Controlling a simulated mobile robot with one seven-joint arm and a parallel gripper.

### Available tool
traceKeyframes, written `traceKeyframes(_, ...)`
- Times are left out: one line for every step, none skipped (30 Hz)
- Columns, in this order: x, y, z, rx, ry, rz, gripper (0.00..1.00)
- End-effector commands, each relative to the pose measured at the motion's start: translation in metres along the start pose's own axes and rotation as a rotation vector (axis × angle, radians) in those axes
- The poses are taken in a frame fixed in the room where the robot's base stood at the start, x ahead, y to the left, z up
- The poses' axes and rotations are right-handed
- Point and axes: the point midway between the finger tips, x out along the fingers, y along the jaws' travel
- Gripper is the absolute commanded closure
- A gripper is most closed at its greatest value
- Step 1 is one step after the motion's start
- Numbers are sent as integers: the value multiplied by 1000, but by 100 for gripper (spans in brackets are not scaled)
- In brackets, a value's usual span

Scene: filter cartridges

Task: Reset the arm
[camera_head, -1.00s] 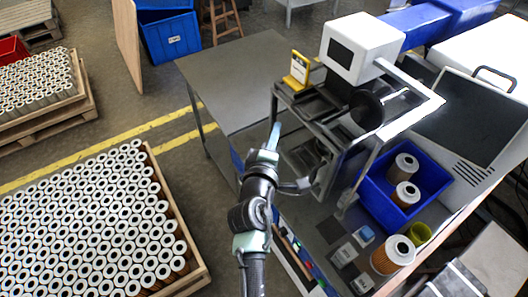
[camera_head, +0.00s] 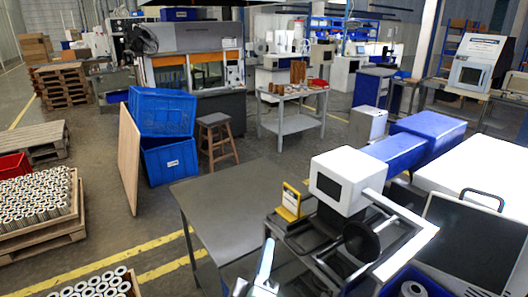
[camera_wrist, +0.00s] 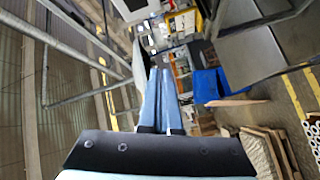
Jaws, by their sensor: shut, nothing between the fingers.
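My gripper (camera_head: 267,250) shows at the bottom middle of the head view, pointing up and away, just left of the grey measuring machine. In the wrist view its two long blue fingers (camera_wrist: 159,98) lie side by side, shut, with nothing held between them. The rest of my arm is mostly below the head view's edge. In the wrist view the gripper points out over the workshop floor, clear of any object.
The machine with a white box head (camera_head: 345,178) stands close right of my gripper. A grey table (camera_head: 235,205) is beyond it. A filter pallet (camera_head: 98,285) is at lower left, another pallet (camera_head: 40,235) at far left. Blue crates (camera_head: 165,115) stand behind.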

Motion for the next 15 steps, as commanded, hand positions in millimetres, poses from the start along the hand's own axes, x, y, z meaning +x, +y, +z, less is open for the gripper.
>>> traceKeyframes(3,42,-16,106,35,61,100)
traceKeyframes(3,63,-25,173,58,90,100)
traceKeyframes(1,92,-37,262,94,127,100)
traceKeyframes(-2,114,-45,328,123,153,100)
traceKeyframes(-5,135,-53,392,154,177,100)
traceKeyframes(-12,163,-64,477,200,207,100)
traceKeyframes(-18,185,-72,539,239,229,100)
traceKeyframes(-25,206,-80,600,279,250,100)
traceKeyframes(-36,232,-90,678,334,273,100)
traceKeyframes(-46,252,-97,735,378,288,100)
traceKeyframes(-56,270,-103,789,425,302,100)
traceKeyframes(-71,293,-112,855,485,316,100)
traceKeyframes(-82,309,-117,901,530,324,100)
traceKeyframes(-93,322,-122,942,574,329,100)
traceKeyframes(-107,339,-128,990,629,334,100)
